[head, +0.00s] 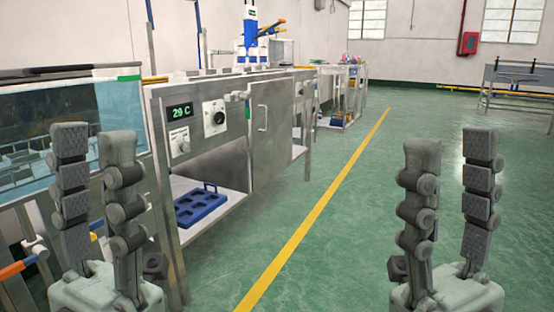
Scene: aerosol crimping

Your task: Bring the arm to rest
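My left gripper (95,150) is at the lower left, its two fingers pointing up and standing apart, with nothing between them. It shows in front of the water tank and the steel bench. My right gripper (452,160) is at the lower right, also upright, with its fingers apart and nothing between them. Behind it is only open floor. Both grippers are held raised at about the same height, clear of the things around them as far as I can see.
A water-filled glass tank (40,125) stands at the left. Beside it is a steel bench (205,160) with a temperature display (180,112) and a cabinet door (272,130). A blue tray (198,205) lies on its lower shelf. Green floor (340,230) with a yellow line is clear.

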